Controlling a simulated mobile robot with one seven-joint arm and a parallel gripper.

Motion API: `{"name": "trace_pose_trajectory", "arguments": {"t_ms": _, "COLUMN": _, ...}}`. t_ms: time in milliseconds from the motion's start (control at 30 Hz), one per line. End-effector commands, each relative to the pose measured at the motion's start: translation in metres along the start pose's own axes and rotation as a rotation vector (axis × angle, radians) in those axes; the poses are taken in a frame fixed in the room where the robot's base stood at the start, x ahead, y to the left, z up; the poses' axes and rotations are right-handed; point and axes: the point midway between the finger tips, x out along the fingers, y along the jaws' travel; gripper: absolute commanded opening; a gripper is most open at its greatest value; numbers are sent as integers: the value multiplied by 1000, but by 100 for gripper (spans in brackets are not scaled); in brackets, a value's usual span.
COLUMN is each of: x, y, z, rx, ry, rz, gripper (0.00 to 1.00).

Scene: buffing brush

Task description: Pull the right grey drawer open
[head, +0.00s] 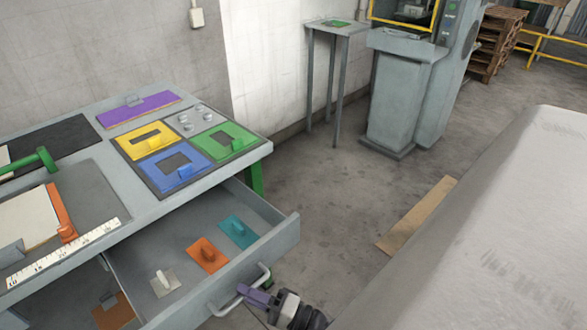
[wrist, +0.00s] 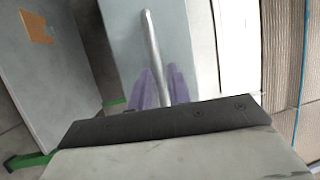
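The right grey drawer (head: 190,240) stands pulled out from under the grey workbench. A teal piece (head: 238,231), an orange piece (head: 208,254) and a pale grey piece (head: 164,282) lie inside it. Its metal bar handle (head: 226,309) is on the front panel; the bar also shows in the wrist view (wrist: 152,38). My gripper (head: 248,293), with purple fingers, is at the handle. In the wrist view my gripper (wrist: 162,88) has one finger on each side of the bar, close against it, and looks shut on it. The fingertip contact is partly hidden.
The bench top holds blue, yellow and green panels (head: 173,168), a purple block (head: 138,109) and a green-handled tool (head: 38,160). A brown board (head: 416,214) lies on the floor. A small stand (head: 337,28) and a grey machine (head: 400,95) are behind.

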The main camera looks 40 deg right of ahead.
Motion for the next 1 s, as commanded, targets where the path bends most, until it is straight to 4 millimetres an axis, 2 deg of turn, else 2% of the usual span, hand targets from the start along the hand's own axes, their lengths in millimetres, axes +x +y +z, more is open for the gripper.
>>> {"name": "trace_pose_trajectory", "arguments": {"t_ms": 400, "x": -90, "y": 2, "z": -1, "rx": -2, "ry": 6, "rz": 0, "gripper": 19}}
{"name": "trace_pose_trajectory", "arguments": {"t_ms": 500, "x": -108, "y": 2, "z": -1, "rx": -3, "ry": 4, "rz": 0, "gripper": 19}}
{"name": "trace_pose_trajectory", "arguments": {"t_ms": 700, "x": -127, "y": 0, "z": 0, "rx": -1, "ry": 2, "rz": -1, "gripper": 19}}
{"name": "trace_pose_trajectory", "arguments": {"t_ms": 1000, "x": -130, "y": 0, "z": 0, "rx": -1, "ry": 2, "rz": 0, "gripper": 19}}
